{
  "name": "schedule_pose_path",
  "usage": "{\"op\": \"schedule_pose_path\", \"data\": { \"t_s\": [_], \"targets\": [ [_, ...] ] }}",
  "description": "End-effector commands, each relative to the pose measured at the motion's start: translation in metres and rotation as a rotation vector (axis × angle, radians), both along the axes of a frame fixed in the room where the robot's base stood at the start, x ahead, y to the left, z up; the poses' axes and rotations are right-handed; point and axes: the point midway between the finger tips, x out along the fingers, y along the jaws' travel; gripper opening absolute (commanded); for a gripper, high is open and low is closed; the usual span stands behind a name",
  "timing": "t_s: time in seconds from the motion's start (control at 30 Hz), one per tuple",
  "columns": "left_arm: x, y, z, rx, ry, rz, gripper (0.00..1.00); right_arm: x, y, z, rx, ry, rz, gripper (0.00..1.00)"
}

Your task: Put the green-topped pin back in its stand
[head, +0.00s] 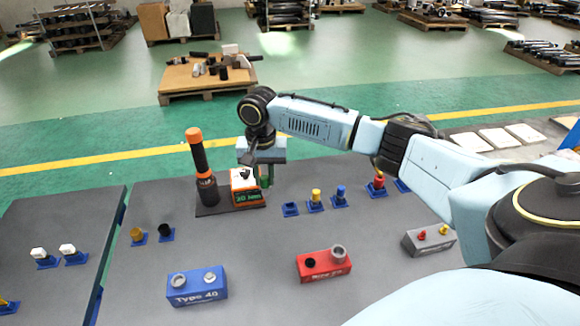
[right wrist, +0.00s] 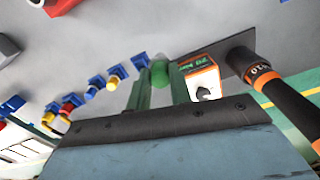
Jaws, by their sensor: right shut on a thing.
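The rest of the pin is hidden. An empty blue stand (head: 290,209) is at the left end of the row, in front and to the right of the gripper. It appears close beyond the fingertips in the wrist view (right wrist: 140,60), with the pin apart from it. My left gripper is not in view.
A yellow-topped pin (head: 316,195), a blue-topped pin (head: 340,190) and a red-topped pin (head: 377,179) stand in the row. The orange and white box (head: 246,189) and a tall black and orange cylinder (head: 198,155) stand close left of the gripper. A red block (head: 323,266) lies in front.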

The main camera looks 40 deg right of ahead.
Motion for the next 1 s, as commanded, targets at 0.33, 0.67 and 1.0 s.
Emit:
{"op": "schedule_pose_path", "data": {
  "t_s": [0.33,0.67,1.0],
  "targets": [
    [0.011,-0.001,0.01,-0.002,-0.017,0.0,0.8,-0.002,-0.084,-0.035,0.0,-0.001,-0.311,0.0],
    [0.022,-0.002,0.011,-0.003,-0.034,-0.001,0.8,-0.002,-0.086,-0.036,0.001,-0.002,-0.315,0.0],
    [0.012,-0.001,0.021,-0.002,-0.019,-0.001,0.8,-0.003,-0.085,-0.044,0.001,-0.001,-0.315,0.0]
  ]
}}
